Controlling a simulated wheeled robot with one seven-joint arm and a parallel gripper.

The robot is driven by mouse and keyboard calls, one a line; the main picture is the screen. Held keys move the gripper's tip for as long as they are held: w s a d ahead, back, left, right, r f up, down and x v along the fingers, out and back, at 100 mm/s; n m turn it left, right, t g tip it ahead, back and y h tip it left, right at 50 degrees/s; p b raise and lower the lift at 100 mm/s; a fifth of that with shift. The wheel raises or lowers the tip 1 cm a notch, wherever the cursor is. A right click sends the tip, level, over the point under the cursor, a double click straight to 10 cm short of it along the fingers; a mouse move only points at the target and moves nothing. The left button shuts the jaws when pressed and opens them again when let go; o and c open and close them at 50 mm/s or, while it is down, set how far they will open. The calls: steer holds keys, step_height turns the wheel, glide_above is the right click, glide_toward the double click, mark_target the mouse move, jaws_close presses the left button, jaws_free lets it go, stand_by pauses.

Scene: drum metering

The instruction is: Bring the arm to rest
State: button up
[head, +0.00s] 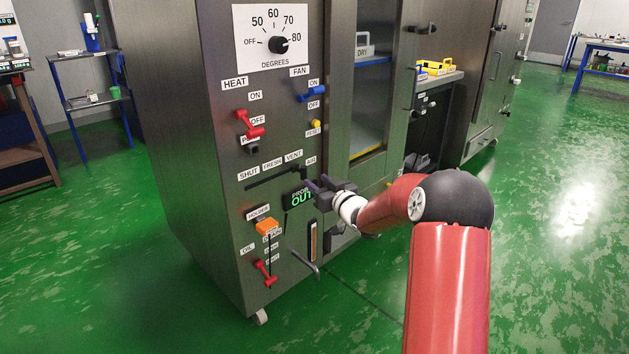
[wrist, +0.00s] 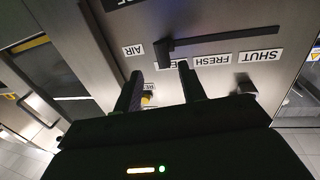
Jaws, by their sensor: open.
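My gripper (head: 318,188) is at the end of my red arm, in front of the lower part of a steel cabinet's control panel (head: 224,185). In the wrist view its two dark fingers (wrist: 161,85) are apart with nothing held between them. Beyond the fingertips is a slot with a dark lever (wrist: 165,48), labelled SHUT, FRESH and AIR; the label by the fingers is partly hidden. In the head view the gripper partly covers a green-lit display (head: 298,199). I cannot tell how far the fingertips are from the panel.
The panel carries a dial (head: 278,45), a red heat lever (head: 249,126), a blue fan lever (head: 312,92), an orange holder piece (head: 266,228) and a red lower lever (head: 264,273). A grey handle (head: 307,264) juts out below my gripper. Green floor (head: 560,200) is clear at right.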

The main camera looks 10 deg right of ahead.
steer(key=s+a+r+m+g+h, duration=0.1)
steer(key=s+r+g+h, duration=0.2)
steer(key=s, duration=0.6)
steer(key=s+a+r+m+g+h, duration=0.1)
steer(key=s+r+g+h, duration=0.1)
steer(key=s+r+h, duration=0.45)
steer(key=s+a+f+m+g+y, duration=0.1)
steer(key=s+a+f+g+y, duration=0.1)
steer(key=s, duration=1.4)
steer(key=s+a+f+g+y, duration=0.1)
steer(key=s+f+g, duration=0.3)
steer(key=s, duration=1.2)
steer(key=shift+a+m+y, duration=0.35)
steer(key=shift+a+m, duration=0.05)
steer(key=shift+a, duration=0.2)
